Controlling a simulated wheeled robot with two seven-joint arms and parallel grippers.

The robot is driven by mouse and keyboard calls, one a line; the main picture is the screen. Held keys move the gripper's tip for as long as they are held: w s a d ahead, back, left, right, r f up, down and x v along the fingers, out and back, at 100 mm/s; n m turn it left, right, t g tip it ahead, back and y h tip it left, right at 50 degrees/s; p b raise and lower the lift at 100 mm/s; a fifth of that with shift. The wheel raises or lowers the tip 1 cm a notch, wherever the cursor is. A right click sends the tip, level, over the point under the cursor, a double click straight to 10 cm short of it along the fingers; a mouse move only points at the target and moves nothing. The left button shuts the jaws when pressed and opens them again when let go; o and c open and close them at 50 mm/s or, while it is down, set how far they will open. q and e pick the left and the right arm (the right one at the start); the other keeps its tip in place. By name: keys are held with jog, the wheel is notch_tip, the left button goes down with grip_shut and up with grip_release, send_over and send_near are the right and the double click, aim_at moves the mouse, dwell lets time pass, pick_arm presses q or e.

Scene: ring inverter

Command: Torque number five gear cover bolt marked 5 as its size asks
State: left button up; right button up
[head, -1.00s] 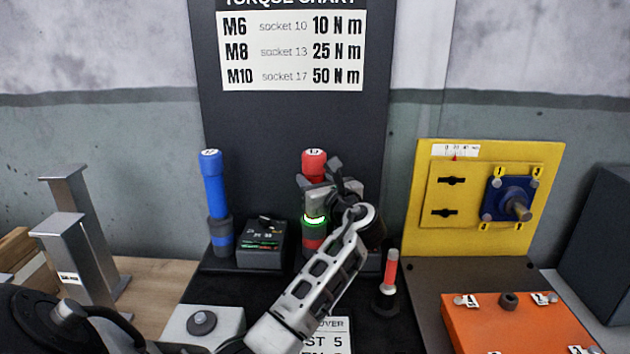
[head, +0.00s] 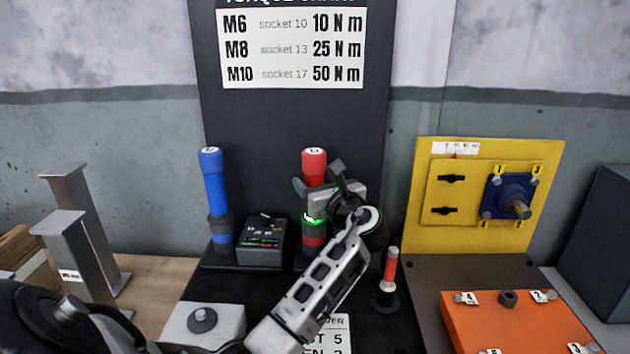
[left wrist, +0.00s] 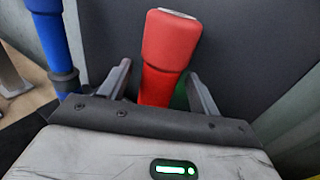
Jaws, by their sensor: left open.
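The orange gear cover (head: 515,320) lies at the lower right, with numbered white labels by its bolts. A label that seems to read 5 (head: 490,352) is cut by the bottom edge, and its bolt is barely visible. A red torque tool (head: 314,165) stands upright before the chart board; it also shows in the left wrist view (left wrist: 170,50). My left gripper (head: 318,182) is open at the red tool, its fingers on either side of the handle in the left wrist view (left wrist: 160,88). Contact is not clear. My right gripper is not in view.
A blue torque tool (head: 213,180) and a dark box with a display (head: 261,242) stand left of the red tool. A small red-handled tool (head: 390,270) stands right of my arm. The torque chart (head: 292,48) hangs behind. A yellow panel (head: 430,235) stands at the right.

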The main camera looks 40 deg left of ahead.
pick_arm(q)
jog(key=b+v, duration=0.1)
jog(key=v, duration=1.4)
